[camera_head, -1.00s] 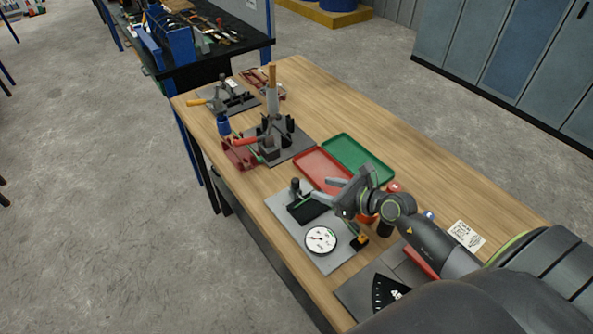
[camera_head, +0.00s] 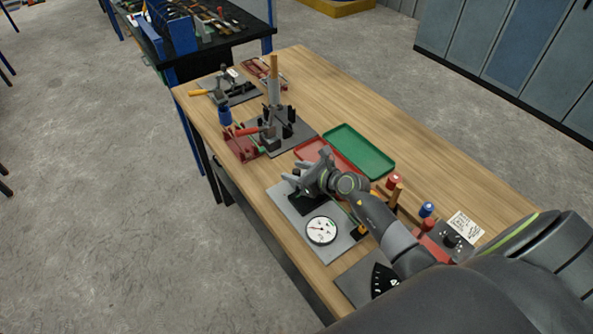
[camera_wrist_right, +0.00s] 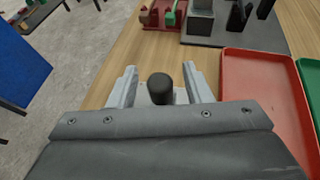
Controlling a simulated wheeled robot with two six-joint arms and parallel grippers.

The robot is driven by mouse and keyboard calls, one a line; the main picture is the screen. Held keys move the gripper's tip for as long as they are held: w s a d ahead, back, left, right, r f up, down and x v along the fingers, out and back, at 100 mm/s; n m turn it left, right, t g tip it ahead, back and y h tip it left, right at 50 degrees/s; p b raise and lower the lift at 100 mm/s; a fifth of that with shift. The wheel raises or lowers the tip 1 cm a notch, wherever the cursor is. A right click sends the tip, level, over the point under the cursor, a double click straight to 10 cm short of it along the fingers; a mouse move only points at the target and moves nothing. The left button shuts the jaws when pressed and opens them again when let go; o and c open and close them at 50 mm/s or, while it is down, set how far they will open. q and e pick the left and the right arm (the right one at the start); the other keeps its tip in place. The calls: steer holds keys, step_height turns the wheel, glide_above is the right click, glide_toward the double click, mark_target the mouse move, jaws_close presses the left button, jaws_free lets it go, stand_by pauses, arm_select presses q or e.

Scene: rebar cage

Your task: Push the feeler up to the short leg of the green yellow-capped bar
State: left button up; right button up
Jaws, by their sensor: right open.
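The gauge plate (camera_head: 285,207) lies on the wooden bench and carries a white round dial (camera_head: 321,230) with a red needle. My right gripper (camera_head: 290,183) is low over the far end of this plate. In the right wrist view its two fingers (camera_wrist_right: 161,72) are open, with a round black knob (camera_wrist_right: 160,89) between them. I cannot tell whether a finger touches the knob. A small yellow and black piece (camera_head: 360,229) is beside the dial. The green bar and its short leg are hidden behind my gripper in the head view. My left gripper is not in view.
A red tray (camera_wrist_right: 246,68) and a green tray (camera_head: 380,170) lie beyond the gripper. A grey plate with upright black blocks (camera_head: 290,147) and a red fixture (camera_head: 240,147) stand further along. Red and blue capped posts (camera_head: 427,210) stand near my right forearm.

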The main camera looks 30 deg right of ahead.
jaws_close()
steer(key=shift+s, duration=0.25)
jaws_free()
steer(key=shift+s+d, duration=0.1)
stand_by(0.3)
steer(key=b+v, duration=0.1)
steer(key=v, duration=1.6)
steer(key=shift+r, duration=0.25)
steer(key=shift+s, duration=0.1)
